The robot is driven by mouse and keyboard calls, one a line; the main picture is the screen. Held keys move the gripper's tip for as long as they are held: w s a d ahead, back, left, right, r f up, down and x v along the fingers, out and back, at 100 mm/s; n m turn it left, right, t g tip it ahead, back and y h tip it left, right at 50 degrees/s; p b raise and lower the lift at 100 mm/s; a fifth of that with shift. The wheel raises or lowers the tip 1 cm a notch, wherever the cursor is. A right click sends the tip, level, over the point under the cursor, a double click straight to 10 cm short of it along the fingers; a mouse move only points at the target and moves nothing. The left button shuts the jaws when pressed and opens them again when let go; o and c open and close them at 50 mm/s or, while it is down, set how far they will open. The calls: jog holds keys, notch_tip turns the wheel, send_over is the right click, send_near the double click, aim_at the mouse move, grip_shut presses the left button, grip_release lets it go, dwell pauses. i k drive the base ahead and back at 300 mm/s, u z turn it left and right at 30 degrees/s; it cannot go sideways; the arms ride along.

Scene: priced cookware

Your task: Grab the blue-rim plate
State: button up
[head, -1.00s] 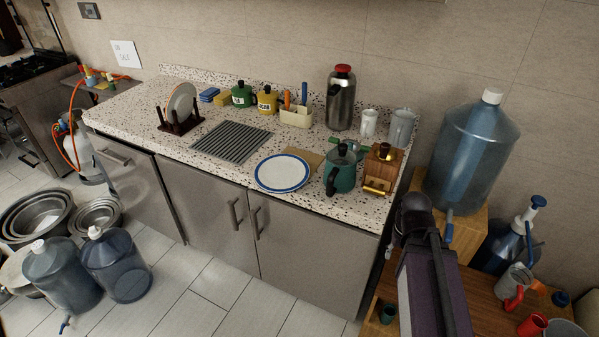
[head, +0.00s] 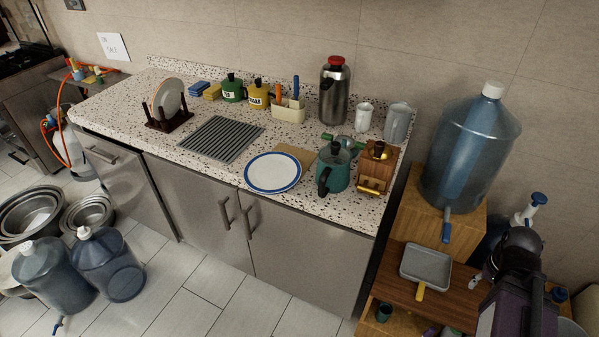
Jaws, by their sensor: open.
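The blue-rim plate (head: 273,173) is white and round with a blue band around its edge. It lies flat on the speckled counter (head: 325,210) near the front edge, and no arm part touches it. A brown board (head: 298,154) shows partly behind it, and the green kettle (head: 333,168) stands close to its right. Part of my arm shows at the lower right, far to the right of the counter. My gripper cannot be made out in this view.
A dark rack (head: 168,121) holds upright plates at the left. A ridged drain mat (head: 221,138) lies left of the plate. A wooden grinder (head: 377,167) and a steel flask (head: 334,92) stand to the right. A large water jug (head: 468,150) stands beyond the counter's right end.

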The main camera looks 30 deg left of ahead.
aim_at(268, 173)
jog(key=z, duration=0.25)
jog(key=k, duration=1.25)
jog(key=u, duration=0.7)
jog(key=i, duration=1)
jog(key=z, duration=0.1)
